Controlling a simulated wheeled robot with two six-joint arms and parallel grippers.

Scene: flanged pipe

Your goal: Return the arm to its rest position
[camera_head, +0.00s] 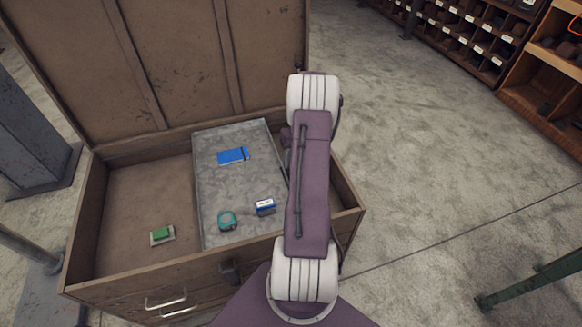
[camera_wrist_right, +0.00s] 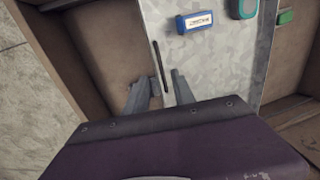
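My right arm (camera_head: 309,185), purple with white joints, reaches out over the right side of an open wooden chest (camera_head: 137,225). My right gripper is hidden behind this arm in the head view. My left arm and gripper are not in view.
On the panel lie a blue notebook (camera_head: 233,156), a teal round item (camera_head: 227,221) and a blue-and-white block (camera_head: 265,207). A green block (camera_head: 161,235) lies on the chest's left floor. The raised lid (camera_head: 190,60) stands behind. Open floor (camera_head: 430,150) lies to the right.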

